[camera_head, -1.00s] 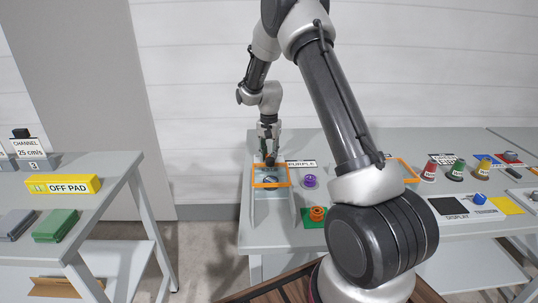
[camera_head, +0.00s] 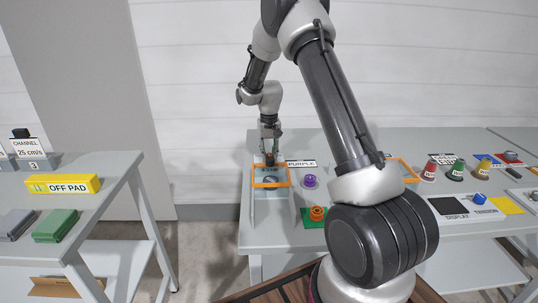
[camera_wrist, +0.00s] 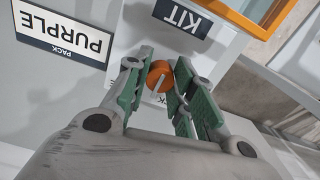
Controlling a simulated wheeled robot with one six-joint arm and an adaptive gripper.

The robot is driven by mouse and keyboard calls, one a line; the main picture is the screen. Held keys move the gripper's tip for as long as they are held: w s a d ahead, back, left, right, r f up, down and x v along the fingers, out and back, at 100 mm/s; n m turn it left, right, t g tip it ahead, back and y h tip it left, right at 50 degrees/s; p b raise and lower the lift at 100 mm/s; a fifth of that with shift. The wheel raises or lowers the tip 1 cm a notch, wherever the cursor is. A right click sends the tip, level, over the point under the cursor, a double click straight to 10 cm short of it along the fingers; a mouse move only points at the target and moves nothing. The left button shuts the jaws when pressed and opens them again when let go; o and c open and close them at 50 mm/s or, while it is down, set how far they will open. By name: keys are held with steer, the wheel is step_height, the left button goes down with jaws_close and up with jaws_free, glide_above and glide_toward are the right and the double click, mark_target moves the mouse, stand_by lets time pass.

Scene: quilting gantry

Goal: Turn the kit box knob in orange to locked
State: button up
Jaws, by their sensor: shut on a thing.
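The orange kit box knob (camera_wrist: 158,77) shows between the green-padded fingers of my gripper (camera_wrist: 161,80) in the wrist view. A pale bar or mark runs along its face. My gripper is shut on the knob, and the fingers partly hide its sides. The KIT label (camera_wrist: 182,17) is just beyond the knob on the pale kit box. In the head view my gripper (camera_head: 270,158) points down at the back of the orange-framed kit box (camera_head: 270,184); the knob is small there, and I cannot read its setting.
The PURPLE sign (camera_head: 301,163) stands right of my gripper. A purple knob-like piece (camera_head: 309,181) and an orange piece on a green square (camera_head: 317,213) are nearby. Coloured cups (camera_head: 456,170) stand farther right. A separate left table holds the OFF PAD box (camera_head: 62,185).

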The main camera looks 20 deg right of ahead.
mark_target(269, 154)
steer(key=n, duration=0.6)
steer(key=shift+n, duration=0.4)
stand_by(0.3)
steer(key=o, duration=1.1)
steer(key=shift+c, duration=0.2)
steer(key=shift+r, duration=0.1)
step_height(269, 154, up, 12)
